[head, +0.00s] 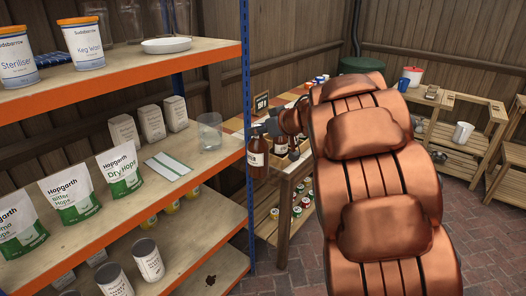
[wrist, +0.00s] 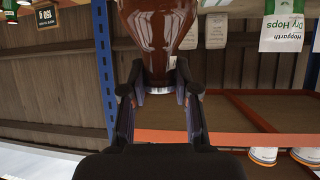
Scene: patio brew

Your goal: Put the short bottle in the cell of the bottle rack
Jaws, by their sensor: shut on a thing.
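A brown glass bottle with a pale label (head: 257,155) hangs upright below my gripper (head: 268,128) in the head view, beside the wooden table. In the wrist view, which is upside down, my gripper (wrist: 160,88) is shut on the bottle's narrow end, and its wider brown body (wrist: 157,35) runs out of the top of the picture. More brown bottles (head: 281,145) show just behind in the head view, partly hidden by my arm. I cannot make out the bottle rack or its cell for certain.
A shelf unit (head: 218,152) with orange edges and a blue post (head: 245,95) stands close on the left, holding hop pouches (head: 120,170), tubs and a glass. The wooden table (head: 285,170) carries cans on its lower shelf. A low bench (head: 455,140) stands at the right. Brick floor is clear between.

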